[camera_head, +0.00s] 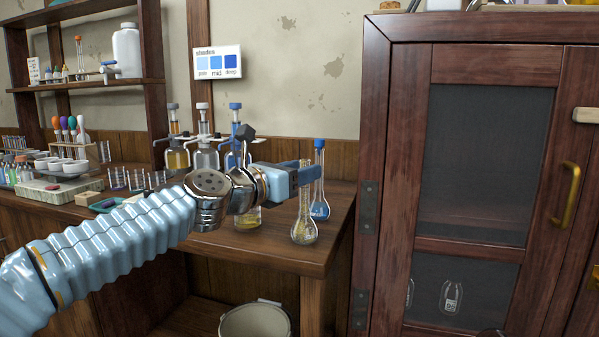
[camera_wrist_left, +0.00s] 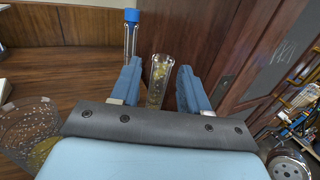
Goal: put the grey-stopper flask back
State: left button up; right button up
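My left gripper (camera_head: 306,174) is over the front right of the bench. Its two blue fingers (camera_wrist_left: 158,88) are apart, one on each side of the neck of a clear flask (camera_head: 304,226) with yellowish contents. In the left wrist view the flask neck (camera_wrist_left: 156,84) shows gaps to both fingers. The flask stands upright on the bench; I see no stopper on it. A blue-stopper flask (camera_head: 320,192) with blue liquid stands just behind. It also shows in the left wrist view (camera_wrist_left: 131,38). I cannot tell which flask is the grey-stopper one. My right gripper is not in view.
Several stoppered bottles (camera_head: 204,155) stand at the back of the bench. A vessel with yellow contents (camera_head: 248,217) is under my wrist, left of the flask. A dark wooden cabinet (camera_head: 392,200) closes off the right side. A bin (camera_head: 254,320) stands below.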

pick_arm(q)
jog(key=shift+r, duration=0.15)
jog(key=b+v, duration=0.5)
jog(key=v, duration=0.7)
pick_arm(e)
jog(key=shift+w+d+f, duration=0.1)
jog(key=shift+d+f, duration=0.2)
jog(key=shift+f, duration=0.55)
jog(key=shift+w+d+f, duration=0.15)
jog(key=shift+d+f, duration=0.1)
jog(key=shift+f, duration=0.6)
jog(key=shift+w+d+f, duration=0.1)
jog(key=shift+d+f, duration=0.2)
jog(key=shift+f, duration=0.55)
